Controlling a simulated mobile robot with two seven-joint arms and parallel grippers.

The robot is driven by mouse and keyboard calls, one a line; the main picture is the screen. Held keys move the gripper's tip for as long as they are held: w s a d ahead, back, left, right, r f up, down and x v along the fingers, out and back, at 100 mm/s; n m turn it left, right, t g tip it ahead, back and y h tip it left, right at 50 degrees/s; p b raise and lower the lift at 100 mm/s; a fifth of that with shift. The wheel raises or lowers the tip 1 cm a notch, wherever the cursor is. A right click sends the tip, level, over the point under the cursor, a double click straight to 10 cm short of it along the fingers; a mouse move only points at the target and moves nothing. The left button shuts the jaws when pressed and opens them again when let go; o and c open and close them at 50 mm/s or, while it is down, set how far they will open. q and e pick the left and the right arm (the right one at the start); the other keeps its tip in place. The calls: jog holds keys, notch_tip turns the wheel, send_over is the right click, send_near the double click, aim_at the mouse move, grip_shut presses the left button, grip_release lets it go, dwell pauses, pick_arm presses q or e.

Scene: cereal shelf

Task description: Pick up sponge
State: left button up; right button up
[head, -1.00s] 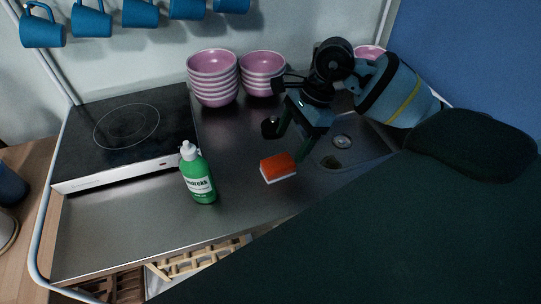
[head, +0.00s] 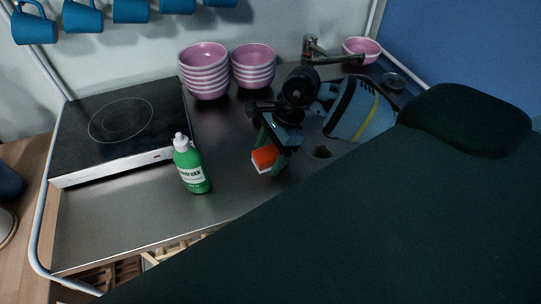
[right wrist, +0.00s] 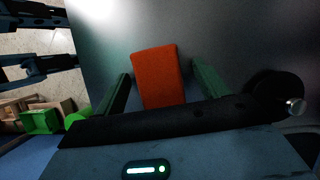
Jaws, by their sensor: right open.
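An orange and white sponge (head: 265,158) lies on the steel counter (head: 120,220), to the right of a green bottle. My right gripper (head: 266,158) is over the sponge, with its fingers on either side of it, and hides part of it. In the right wrist view the sponge (right wrist: 158,75) shows its orange face between the two open fingers of my right gripper (right wrist: 157,90). Gaps show between the sponge and the fingers. My left gripper is not seen in the head view.
The green bottle (head: 191,168) stands just left of the sponge. A black cooktop (head: 120,121) is at the left. Stacks of pink bowls (head: 204,72) stand at the back. A sink with a tap (head: 312,46) is at the right. Blue mugs (head: 82,18) hang above.

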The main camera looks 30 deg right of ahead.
aim_at(266, 156)
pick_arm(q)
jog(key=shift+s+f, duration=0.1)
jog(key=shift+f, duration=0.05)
pick_arm(e)
jog(key=shift+f, duration=0.1)
jog(key=shift+c, duration=0.3)
jog(key=c, duration=1)
jog(key=shift+r+b, duration=0.3)
jog(key=shift+r, duration=1.25)
jog(key=shift+s+r, duration=0.15)
jog(key=shift+s, duration=0.2)
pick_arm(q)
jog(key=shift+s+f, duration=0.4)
pick_arm(e)
jog(key=s, duration=0.5)
jog(key=s+r, duration=0.1)
jog(key=s, duration=0.9)
jog(key=shift+s+d+r, duration=0.15)
jog(key=shift+s+r, duration=0.05)
jog(key=shift+r, duration=0.15)
